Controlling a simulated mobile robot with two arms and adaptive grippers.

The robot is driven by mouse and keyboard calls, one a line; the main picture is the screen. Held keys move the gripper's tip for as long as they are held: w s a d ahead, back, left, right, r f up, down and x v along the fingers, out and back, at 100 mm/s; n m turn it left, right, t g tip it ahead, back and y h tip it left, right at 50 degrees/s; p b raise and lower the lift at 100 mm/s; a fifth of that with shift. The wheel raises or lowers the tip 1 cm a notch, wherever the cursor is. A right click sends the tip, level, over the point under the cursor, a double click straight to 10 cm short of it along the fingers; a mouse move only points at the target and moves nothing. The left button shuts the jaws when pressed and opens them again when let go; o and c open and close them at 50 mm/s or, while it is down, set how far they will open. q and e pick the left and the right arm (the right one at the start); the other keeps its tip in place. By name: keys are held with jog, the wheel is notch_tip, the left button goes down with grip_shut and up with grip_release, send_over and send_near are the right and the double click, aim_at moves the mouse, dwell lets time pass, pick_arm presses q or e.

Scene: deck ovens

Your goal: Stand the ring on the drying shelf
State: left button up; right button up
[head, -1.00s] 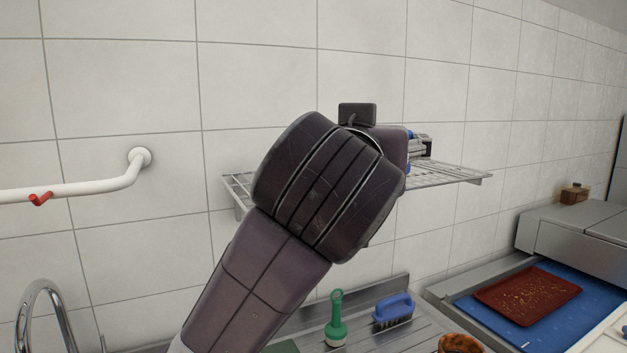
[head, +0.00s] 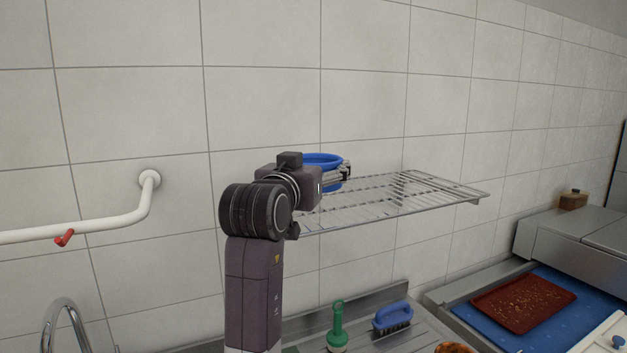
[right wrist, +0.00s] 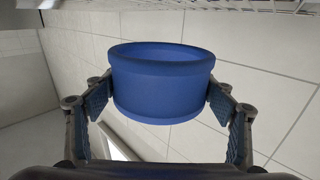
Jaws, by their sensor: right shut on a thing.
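The ring is a wide blue band. In the right wrist view the blue ring (right wrist: 162,85) sits between the two finger pads of my right gripper (right wrist: 160,92), which is shut on it. In the head view the ring (head: 322,160) shows partly behind my right gripper (head: 343,172), over the left part of the drying shelf. The drying shelf (head: 420,192) is a wire rack on the tiled wall. Whether the ring touches the shelf wires is hidden by the gripper. My left gripper is not in view.
The right part of the shelf is bare. Below it, a green-handled brush (head: 337,325) and a blue brush (head: 393,317) rest on a metal counter. A red tray (head: 523,303) lies on a blue mat at the right. A white rail (head: 80,229) with a red hook is at left.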

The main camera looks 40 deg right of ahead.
jog(key=shift+f, duration=0.4)
jog(key=shift+s+f+p, duration=0.1)
jog(key=shift+f+p, duration=0.25)
jog(key=shift+f, duration=0.3)
jog(key=shift+w+f+p, duration=0.25)
jog(key=shift+f+p, duration=0.6)
jog(key=shift+f, duration=0.25)
jog(key=shift+w+d+f, duration=0.15)
jog(key=shift+f, duration=0.2)
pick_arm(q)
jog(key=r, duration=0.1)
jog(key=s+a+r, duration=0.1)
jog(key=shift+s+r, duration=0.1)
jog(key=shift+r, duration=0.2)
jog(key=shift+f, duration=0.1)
pick_arm(e)
jog(key=shift+f, duration=0.1)
jog(key=shift+f, duration=0.15)
jog(key=o, duration=1.3)
jog(key=shift+o, duration=0.2)
